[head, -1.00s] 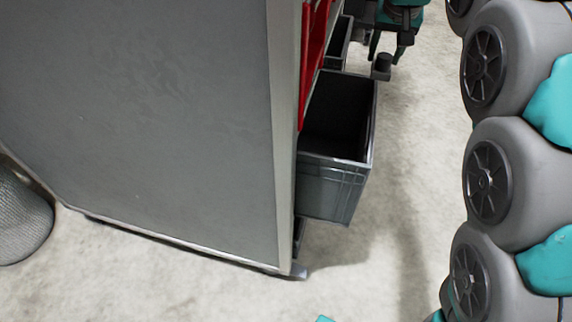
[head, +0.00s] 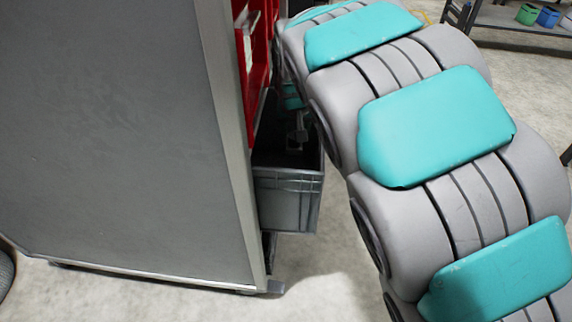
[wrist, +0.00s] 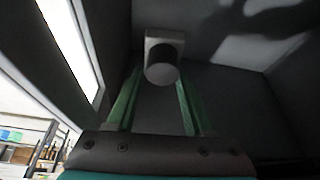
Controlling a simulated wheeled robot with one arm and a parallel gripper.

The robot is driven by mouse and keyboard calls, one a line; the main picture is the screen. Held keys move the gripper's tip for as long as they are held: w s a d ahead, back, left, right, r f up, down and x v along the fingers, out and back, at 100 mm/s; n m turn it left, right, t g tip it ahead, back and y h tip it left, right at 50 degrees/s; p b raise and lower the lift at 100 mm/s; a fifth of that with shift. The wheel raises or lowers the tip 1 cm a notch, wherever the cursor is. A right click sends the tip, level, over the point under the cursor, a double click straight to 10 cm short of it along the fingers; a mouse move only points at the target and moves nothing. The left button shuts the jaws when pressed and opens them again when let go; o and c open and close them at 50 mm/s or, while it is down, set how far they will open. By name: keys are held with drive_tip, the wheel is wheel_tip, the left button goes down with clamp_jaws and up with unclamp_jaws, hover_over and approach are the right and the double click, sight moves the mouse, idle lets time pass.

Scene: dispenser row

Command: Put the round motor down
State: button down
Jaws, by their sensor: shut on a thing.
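The round motor (wrist: 163,58) shows in the wrist view as a dark round cylinder on a pale squarish plate. It sits between the two green fingers of my gripper (wrist: 160,80), which are shut on it. Dark grey walls surround it, so my gripper is in the grey bin (head: 285,198). In the head view my gripper (head: 299,134) is small and dark, reaching down into the bin's opening, partly hidden by my arm. The motor is hard to make out there. I cannot tell whether it touches the bin's floor.
The tall grey cabinet side panel (head: 110,140) stands close to the left of the bin. Red trays (head: 258,70) sit above the bin. A shelf (head: 525,20) with green and blue containers stands at the far right. Pale floor lies around the bin.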

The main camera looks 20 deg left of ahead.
sight(295, 148)
wheel_tip(295, 148, down, 12)
drive_tip(key=shift+r+p, duration=0.15)
drive_tip(key=shift+p, duration=0.35)
drive_tip(key=shift+c, duration=1.4)
unclamp_jaws()
drive_tip(key=b+v, duration=0.1)
drive_tip(key=v, duration=1.1)
drive_tip(key=shift+w+r, duration=0.1)
drive_tip(key=shift+r, duration=0.05)
